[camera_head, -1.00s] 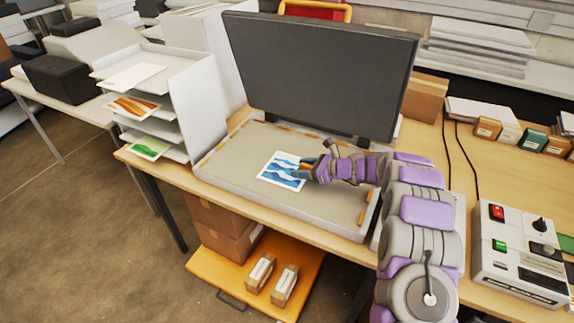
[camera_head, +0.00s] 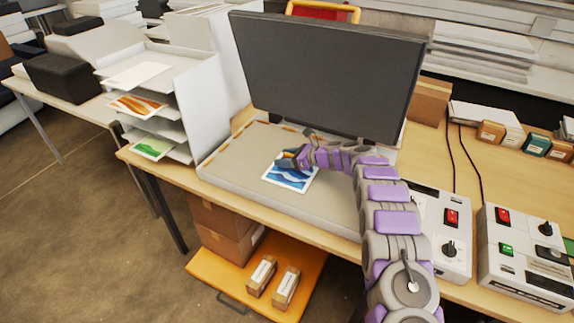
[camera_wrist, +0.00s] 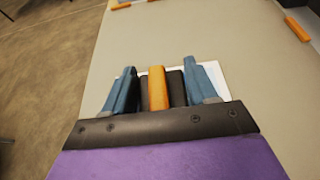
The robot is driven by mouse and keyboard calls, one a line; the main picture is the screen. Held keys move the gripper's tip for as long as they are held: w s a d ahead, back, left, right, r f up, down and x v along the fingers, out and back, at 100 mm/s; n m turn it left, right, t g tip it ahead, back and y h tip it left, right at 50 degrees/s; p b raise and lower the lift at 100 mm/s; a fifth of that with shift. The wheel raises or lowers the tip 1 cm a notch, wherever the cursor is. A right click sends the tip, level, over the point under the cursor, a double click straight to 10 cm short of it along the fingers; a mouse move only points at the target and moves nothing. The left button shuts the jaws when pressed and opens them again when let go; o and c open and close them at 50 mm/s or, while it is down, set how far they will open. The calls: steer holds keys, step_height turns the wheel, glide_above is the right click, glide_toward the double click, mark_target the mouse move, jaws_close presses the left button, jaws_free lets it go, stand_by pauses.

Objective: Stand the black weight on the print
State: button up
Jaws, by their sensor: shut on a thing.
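The print (camera_head: 289,179), a white-bordered sheet with blue waves, lies on the grey bed of the press under the raised dark lid. My gripper (camera_head: 286,160) is over its far part and hides some of it. In the wrist view my gripper (camera_wrist: 158,72) has its blue fingers on either side of the black weight (camera_wrist: 176,90), which has an orange strip, and is shut on it. White print edges (camera_wrist: 208,72) show beyond the fingers. I cannot tell whether the weight touches the print.
The dark lid (camera_head: 325,75) stands open behind the bed (camera_head: 232,170). A white tray rack (camera_head: 190,100) with prints stands at the left. Control boxes (camera_head: 525,255) stand at the right. Orange strips (camera_wrist: 297,28) lie on the bed's far part.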

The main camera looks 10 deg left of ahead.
step_height(320, 180, down, 3)
steer(key=shift+f+b, duration=0.1)
steer(key=shift+b, duration=0.25)
steer(key=shift+w+d, duration=0.1)
steer(key=shift+d, duration=0.55)
steer(key=o, duration=1.5)
steer(key=shift+a+f, duration=0.1)
steer(key=shift+a, duration=0.45)
steer(key=shift+d+r, duration=0.25)
steer(key=shift+d, duration=0.5)
steer(key=p+v, duration=0.1)
steer(key=v, duration=1)
steer(key=shift+s+d+p, duration=0.1)
steer(key=shift+s+p, duration=0.1)
steer(key=shift+p, duration=0.15)
steer(key=shift+r, duration=0.1)
